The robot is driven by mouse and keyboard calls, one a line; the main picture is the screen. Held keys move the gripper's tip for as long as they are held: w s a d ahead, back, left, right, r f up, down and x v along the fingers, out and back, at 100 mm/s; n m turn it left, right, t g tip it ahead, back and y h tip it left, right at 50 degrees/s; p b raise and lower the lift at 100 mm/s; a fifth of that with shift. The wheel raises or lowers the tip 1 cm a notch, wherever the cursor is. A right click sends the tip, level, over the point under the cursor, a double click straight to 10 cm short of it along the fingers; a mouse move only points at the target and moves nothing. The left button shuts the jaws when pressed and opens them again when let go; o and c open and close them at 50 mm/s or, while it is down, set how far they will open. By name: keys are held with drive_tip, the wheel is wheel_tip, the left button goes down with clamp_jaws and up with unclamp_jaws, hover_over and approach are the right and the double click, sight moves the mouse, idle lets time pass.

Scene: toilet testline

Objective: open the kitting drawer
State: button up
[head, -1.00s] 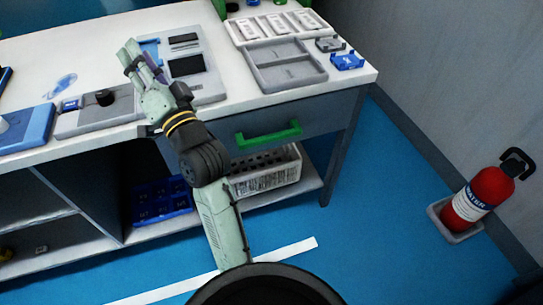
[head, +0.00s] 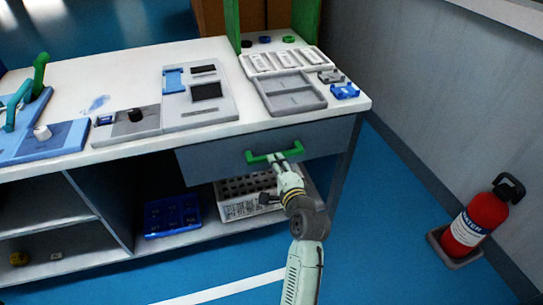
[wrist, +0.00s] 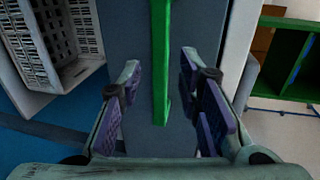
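The kitting drawer (head: 215,162) is a grey front under the right part of the white worktop, and it looks shut. Its green bar handle (head: 262,156) runs across the front. My gripper (head: 280,162) is at the handle's middle or right part in the head view, partly covering it. In the wrist view, my gripper (wrist: 160,85) is open, with purple-padded fingers on both sides of the handle (wrist: 161,60). Gaps show between the handle and both fingers. Whether the fingertips reach past the bar in depth is hard to tell.
A white crate (head: 240,203) and a blue bin (head: 172,217) stand on the shelf below the drawer. A grey tray (head: 290,108) and a blue part (head: 345,91) lie on the worktop above. A fire extinguisher (head: 470,225) stands at the right wall; blue floor is clear between.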

drive_tip(key=shift+p+x, duration=0.35)
drive_tip(key=shift+x, duration=2.4)
drive_tip(key=shift+c, duration=0.4)
clamp_jaws()
